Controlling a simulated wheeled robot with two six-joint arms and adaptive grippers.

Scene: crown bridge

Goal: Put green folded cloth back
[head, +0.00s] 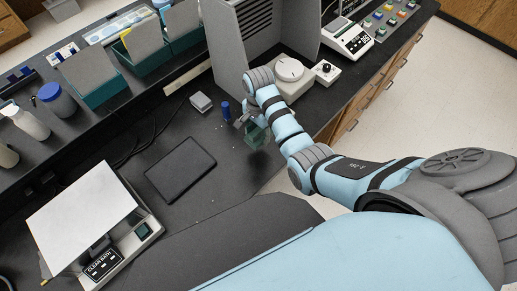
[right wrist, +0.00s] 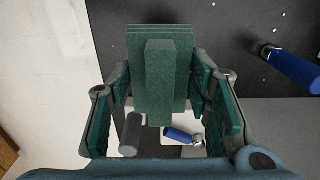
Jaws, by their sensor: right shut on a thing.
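The green folded cloth (right wrist: 168,85) is a dark green, layered block in the middle of the right wrist view, between my right gripper's fingers. In the head view the cloth (head: 257,138) shows as a small green patch below the wrist, partly covered by the gripper. My right gripper (head: 247,124) is shut on it, over the black bench near its front edge. The fingers also show in the right wrist view (right wrist: 165,98), one on each side of the cloth. My left gripper is not in view.
A dark flat pad (head: 180,170) lies on the bench. A white-topped device (head: 80,222) is at lower left. Teal bins (head: 98,81) line the back. A grey partition (head: 230,50) stands behind the gripper.

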